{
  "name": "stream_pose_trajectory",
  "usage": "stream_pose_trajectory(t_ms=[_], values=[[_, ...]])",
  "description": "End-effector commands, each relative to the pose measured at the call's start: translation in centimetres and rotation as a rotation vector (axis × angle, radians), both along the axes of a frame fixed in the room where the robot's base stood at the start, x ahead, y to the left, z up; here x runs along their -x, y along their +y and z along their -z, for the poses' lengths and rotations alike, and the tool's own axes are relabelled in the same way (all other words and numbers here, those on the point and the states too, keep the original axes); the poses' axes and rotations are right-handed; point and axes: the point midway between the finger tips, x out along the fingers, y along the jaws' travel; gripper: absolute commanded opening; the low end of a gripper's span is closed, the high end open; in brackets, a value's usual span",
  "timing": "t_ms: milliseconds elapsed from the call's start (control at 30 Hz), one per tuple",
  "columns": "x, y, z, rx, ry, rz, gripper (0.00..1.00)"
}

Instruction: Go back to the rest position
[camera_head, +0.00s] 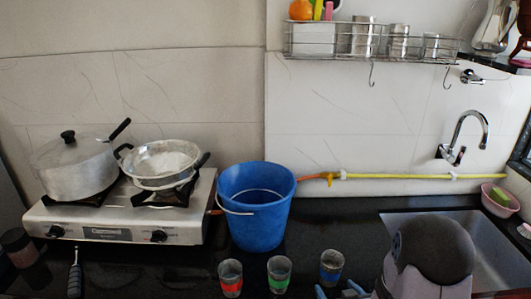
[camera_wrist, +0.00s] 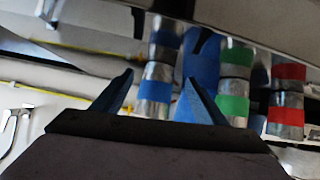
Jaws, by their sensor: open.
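My gripper (camera_head: 342,292) shows at the bottom edge of the head view, its blue fingertips just below the blue-banded cup (camera_head: 331,266). In the wrist view my gripper (camera_wrist: 160,78) has its two blue fingers spread apart. The blue-banded cup (camera_wrist: 155,90) appears between and beyond them. I cannot tell the exact gap to it. A green-banded cup (camera_head: 279,274) and a red-banded cup (camera_head: 230,277) stand to its left on the black counter. In the wrist view the green-banded cup (camera_wrist: 234,105) and red-banded cup (camera_wrist: 287,110) are to the right.
A blue bucket (camera_head: 258,220) stands behind the cups. A stove (camera_head: 110,236) with a lidded pot (camera_head: 72,172) and a strainer pan (camera_head: 160,168) is at left. The sink (camera_head: 498,250) and tap (camera_head: 468,130) are at right. A wire rack (camera_head: 340,45) hangs above.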

Motion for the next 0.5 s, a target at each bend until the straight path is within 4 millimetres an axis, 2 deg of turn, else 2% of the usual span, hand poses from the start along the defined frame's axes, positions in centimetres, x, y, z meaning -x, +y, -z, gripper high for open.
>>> stream_pose_trajectory(t_ms=[267,500], values=[[3.0,0.1,-0.7,0.048,0.271,0.036,0.66],[7.6,0.9,-2.3,0.054,0.508,0.078,0.66]])
